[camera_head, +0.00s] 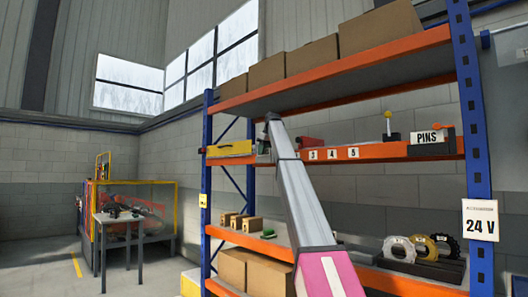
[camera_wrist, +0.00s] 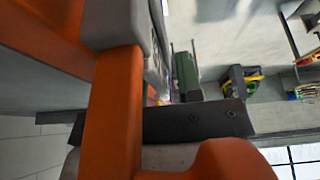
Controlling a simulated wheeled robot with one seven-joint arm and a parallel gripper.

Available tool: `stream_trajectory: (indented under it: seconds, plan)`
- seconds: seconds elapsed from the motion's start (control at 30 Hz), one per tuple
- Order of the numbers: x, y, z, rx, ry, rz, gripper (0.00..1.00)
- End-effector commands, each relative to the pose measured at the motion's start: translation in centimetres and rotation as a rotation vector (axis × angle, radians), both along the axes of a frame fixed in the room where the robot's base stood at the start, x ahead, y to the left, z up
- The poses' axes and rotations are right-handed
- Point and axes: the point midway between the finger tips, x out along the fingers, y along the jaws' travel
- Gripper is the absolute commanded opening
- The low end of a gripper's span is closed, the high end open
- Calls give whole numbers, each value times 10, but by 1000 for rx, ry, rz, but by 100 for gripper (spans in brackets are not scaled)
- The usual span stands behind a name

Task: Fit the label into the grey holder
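In the head view a white label reading PINS (camera_head: 431,137) stands upright at a dark grey block (camera_head: 432,150) on the right end of the middle shelf. I cannot tell whether this block is the grey holder. The fingertips are not clear there.
The rack has orange beams (camera_head: 385,152) and blue posts (camera_head: 470,110). White plates 3, 4, 5 sit on the beam. A 24 V sign (camera_head: 480,220) hangs on the right post. Rings (camera_head: 400,248) stand below.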

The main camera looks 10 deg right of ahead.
Motion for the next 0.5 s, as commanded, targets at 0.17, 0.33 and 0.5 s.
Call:
stream_trajectory:
  seconds: [0.17,0.33,0.5]
  plan:
    - [2,-2,-3,-2,-1,0,33]
    - [3,-2,2,-2,-1,0,33]
    - [0,-4,19,-1,-3,0,33]
